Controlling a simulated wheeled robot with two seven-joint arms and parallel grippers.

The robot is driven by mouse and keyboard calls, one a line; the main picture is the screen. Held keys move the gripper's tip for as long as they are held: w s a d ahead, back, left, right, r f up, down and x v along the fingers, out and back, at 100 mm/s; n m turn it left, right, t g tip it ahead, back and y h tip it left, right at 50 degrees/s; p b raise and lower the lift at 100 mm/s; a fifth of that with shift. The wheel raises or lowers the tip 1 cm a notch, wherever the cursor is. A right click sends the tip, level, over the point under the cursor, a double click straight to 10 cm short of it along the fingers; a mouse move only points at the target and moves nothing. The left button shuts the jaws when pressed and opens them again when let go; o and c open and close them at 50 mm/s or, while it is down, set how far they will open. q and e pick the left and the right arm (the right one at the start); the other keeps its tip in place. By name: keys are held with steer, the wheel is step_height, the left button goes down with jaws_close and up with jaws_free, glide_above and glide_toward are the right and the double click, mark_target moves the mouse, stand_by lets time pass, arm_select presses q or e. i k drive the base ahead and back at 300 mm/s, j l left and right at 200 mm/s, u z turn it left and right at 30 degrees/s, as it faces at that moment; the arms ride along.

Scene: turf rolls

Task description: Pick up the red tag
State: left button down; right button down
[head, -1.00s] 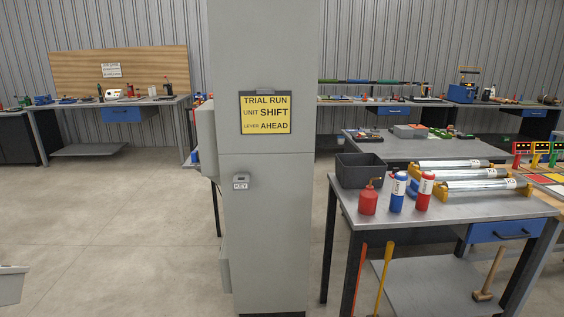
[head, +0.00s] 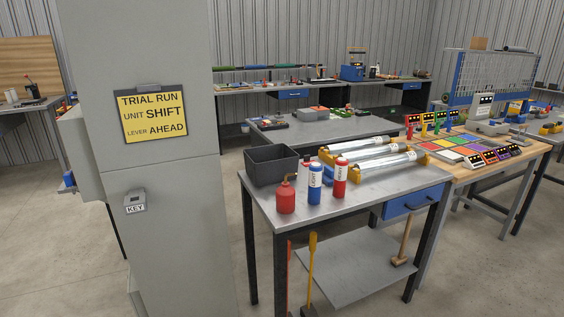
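I cannot make out a red tag for certain. A small red upright piece with a dark display (head: 412,121) stands at the left back of the wooden-topped table (head: 507,173), beside a yellow one (head: 427,118) and a green one; they are too small to identify. Neither of my grippers is in view.
A grey pillar (head: 178,220) with a yellow sign (head: 153,117) and a key box (head: 134,201) stands close at left. A metal bench (head: 345,190) holds a black bin (head: 270,166), a red oil can (head: 286,199), blue and red bottles and silver rolls. Floor shows between benches.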

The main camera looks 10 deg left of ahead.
mark_target(306, 163)
steer(key=i+l, duration=2.45)
steer(key=i+j+u, duration=0.05)
